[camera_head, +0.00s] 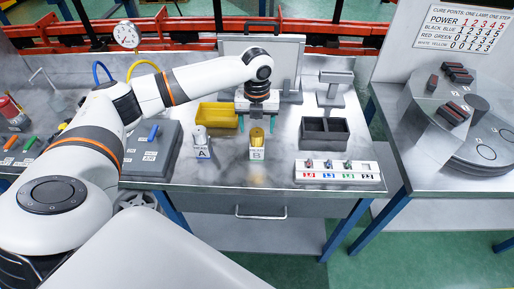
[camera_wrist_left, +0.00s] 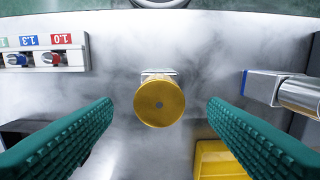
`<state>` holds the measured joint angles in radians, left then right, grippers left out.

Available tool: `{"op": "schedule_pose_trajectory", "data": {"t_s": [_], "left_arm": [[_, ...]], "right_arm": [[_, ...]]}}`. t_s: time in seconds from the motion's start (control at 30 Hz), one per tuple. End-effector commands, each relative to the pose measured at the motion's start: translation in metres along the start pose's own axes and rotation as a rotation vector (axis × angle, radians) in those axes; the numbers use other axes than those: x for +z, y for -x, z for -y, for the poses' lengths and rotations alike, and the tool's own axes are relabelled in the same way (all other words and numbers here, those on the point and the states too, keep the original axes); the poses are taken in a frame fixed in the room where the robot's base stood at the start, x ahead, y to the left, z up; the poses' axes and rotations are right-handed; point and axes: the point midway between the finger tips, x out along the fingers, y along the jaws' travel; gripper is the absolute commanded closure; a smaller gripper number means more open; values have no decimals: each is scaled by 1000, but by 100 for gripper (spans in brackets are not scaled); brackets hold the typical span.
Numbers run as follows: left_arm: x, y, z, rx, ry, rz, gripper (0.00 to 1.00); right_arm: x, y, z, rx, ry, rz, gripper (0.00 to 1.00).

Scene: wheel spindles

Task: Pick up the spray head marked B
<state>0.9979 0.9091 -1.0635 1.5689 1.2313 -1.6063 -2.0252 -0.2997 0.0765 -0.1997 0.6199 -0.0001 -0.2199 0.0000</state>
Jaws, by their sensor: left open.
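The spray head marked B (camera_head: 257,137) is gold and stands upright on a small white block lettered B (camera_head: 257,155) on the steel bench. In the left wrist view its round gold top (camera_wrist_left: 160,103) faces the camera, midway between the fingers. My left gripper (camera_head: 257,122) hangs pointing down just above it, with its teal fingers open and apart from it on both sides. The grey spray head marked A (camera_head: 200,134) stands on its own block to the left, and at the right of the wrist view (camera_wrist_left: 301,96). My right gripper is not in view.
A yellow bin (camera_head: 218,108) is behind and left. A dark two-part box (camera_head: 325,141) and a white strip with coloured labels (camera_head: 337,178) lie to the right. A grey case (camera_head: 152,162) is at left. The bench front before block B is clear.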

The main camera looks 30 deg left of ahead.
Motion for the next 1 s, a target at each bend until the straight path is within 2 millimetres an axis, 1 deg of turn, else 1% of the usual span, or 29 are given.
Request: {"op": "schedule_pose_trajectory", "data": {"t_s": [0.17, 0.3, 0.43, 0.53, 0.73, 0.77, 1.0], "left_arm": [[1, -12, 0, -1, 0, 1, 33], [4, -32, 0, -2, 0, 2, 33], [3, -50, 0, 0, 0, 1, 33], [3, -57, 0, 1, -1, 0, 33], [3, -58, 0, 1, -1, -1, 33], [3, -58, 0, 1, -1, -1, 34], [3, -57, 0, 1, 0, -1, 74]], "right_arm": [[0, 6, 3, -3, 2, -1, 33], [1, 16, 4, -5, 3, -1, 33], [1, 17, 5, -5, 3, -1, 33], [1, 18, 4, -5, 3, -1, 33], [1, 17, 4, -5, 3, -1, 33], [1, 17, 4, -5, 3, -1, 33], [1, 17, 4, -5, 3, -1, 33]]}}
